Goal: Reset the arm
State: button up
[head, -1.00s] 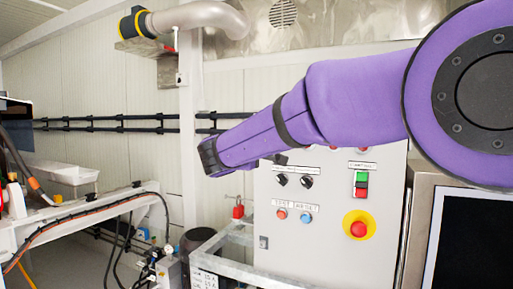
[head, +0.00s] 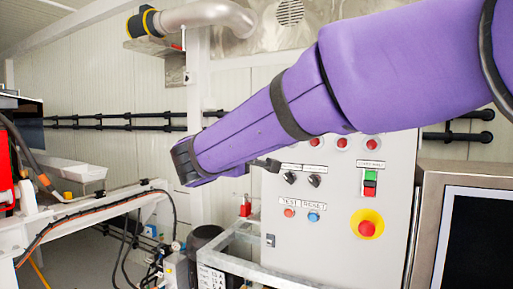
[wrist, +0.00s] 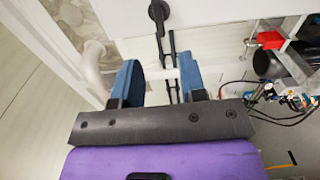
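My purple arm (head: 262,125) reaches across the head view from the upper right, its dark end (head: 186,162) in front of the wall, left of the control panel. The gripper fingers cannot be made out in that view. In the wrist view, my gripper (wrist: 158,78) shows two blue fingers standing apart with nothing held between them. Wall and dark pipes show beyond the gap.
A grey control panel (head: 335,245) with red, green and blue buttons and a yellow-ringed stop button (head: 367,224) stands behind the arm. A dark screen (head: 478,250) is at right. A white frame (head: 95,212) with hoses is at left.

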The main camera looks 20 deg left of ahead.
jog(key=shift+s, duration=0.85)
jog(key=w+d+m+g+h, duration=0.2)
jog(key=d+m+g, duration=0.1)
jog(key=d, duration=1.1)
jog(key=w+d+m+g+h, duration=0.2)
jog(key=d+g, duration=0.1)
jog(key=d, duration=1)
jog(key=s+d+f+m+g, duration=0.1)
jog(key=s+d+m+g, duration=0.15)
jog(key=d, duration=0.65)
jog(key=s+d+f+m+g, duration=0.2)
jog(key=s+d, duration=0.2)
jog(key=d, duration=0.5)
jog(key=s+d+f+m+g+y, duration=0.1)
jog(key=s+d+f+m, duration=0.3)
jog(key=s, duration=0.6)
jog(key=s+d+f+m+g+y, duration=0.1)
jog(key=s+d+f+m+y, duration=0.2)
jog(key=s+d, duration=0.4)
jog(key=s+f+y, duration=0.1)
jog(key=s+f, duration=0.1)
jog(key=s, duration=0.2)
jog(key=shift+f+m, duration=0.35)
jog(key=shift+f, duration=0.05)
jog(key=shift+s, duration=0.1)
